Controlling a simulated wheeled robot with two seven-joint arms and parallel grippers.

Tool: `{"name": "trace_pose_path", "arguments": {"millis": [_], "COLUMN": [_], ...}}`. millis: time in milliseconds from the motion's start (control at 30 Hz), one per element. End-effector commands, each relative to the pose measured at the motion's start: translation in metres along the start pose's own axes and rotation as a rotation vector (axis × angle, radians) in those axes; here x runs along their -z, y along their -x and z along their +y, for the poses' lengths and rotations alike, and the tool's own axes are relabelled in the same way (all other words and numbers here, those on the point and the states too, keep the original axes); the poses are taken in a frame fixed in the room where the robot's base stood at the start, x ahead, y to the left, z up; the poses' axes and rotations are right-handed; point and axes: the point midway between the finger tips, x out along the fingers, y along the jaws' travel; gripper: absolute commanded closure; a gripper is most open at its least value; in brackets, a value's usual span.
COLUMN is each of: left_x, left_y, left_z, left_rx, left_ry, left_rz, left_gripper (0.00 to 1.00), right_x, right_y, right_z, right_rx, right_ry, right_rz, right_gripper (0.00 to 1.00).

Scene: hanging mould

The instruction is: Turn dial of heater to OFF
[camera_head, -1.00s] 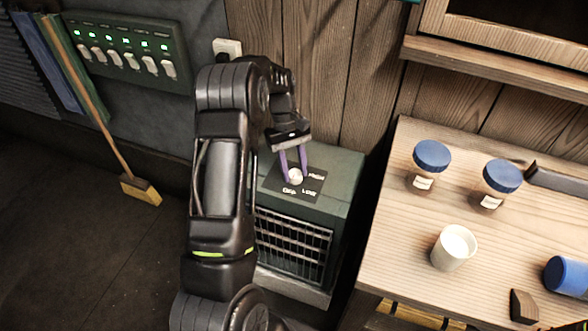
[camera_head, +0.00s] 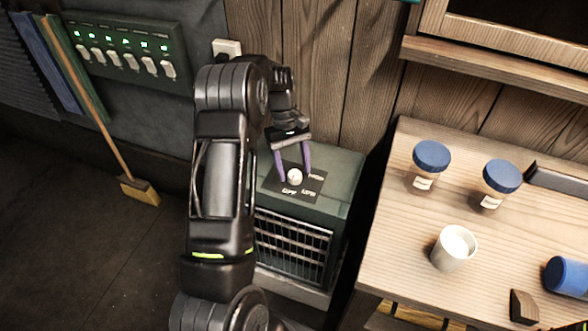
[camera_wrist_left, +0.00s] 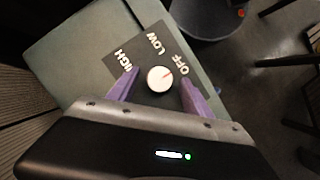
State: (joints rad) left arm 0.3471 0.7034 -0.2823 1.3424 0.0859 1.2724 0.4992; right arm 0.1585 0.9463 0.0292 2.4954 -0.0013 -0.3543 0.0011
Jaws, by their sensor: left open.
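The heater (camera_head: 345,180) is a grey-green box with a front grille, standing against the wooden wall. Its round white dial (camera_head: 295,177) sits on a dark plate on top, lettered HIGH, LOW and OFF. In the left wrist view, the dial (camera_wrist_left: 160,79) has a thin reddish mark pointing to the upper right, roughly toward the OFF lettering (camera_wrist_left: 180,66). My left gripper (camera_head: 296,174) is open above the heater top. Its purple fingers stand on either side of the dial, with gaps between.
A wooden table (camera_head: 390,240) stands right of the heater, with blue-lidded jars (camera_head: 425,165), a white cup (camera_head: 453,248) and a blue cylinder (camera_head: 567,276). A switch panel (camera_head: 125,50) is on the left wall. A broom (camera_head: 138,190) leans below it.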

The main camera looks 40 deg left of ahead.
Motion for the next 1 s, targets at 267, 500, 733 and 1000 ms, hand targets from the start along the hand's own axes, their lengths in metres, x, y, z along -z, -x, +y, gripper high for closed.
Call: {"name": "trace_pose_path", "arguments": {"millis": [267, 500, 733, 1000], "left_x": [0.001, -0.001, 0.0, 0.0], "left_y": [0.045, 0.071, 0.07, 0.07], "left_z": [0.001, 0.0, 0.0, 0.0], "left_rx": [-0.003, 0.0, 0.0, 0.0], "left_ry": [0.0, 0.0, -0.001, -0.001], "left_rz": [0.005, 0.002, 0.001, 0.001], "left_gripper": [0.42, 0.42, 0.42, 0.42], "right_x": [0.0, -0.002, -0.002, -0.002], "right_y": [-0.007, 0.024, 0.025, 0.024], "right_z": [0.003, -0.008, -0.008, -0.008], "right_rx": [0.0, -0.005, -0.007, -0.006], "right_ry": [0.0, -0.003, -0.005, -0.005], "right_rz": [0.0, -0.005, -0.006, -0.006], "right_gripper": [0.64, 0.64, 0.64, 0.64]}}
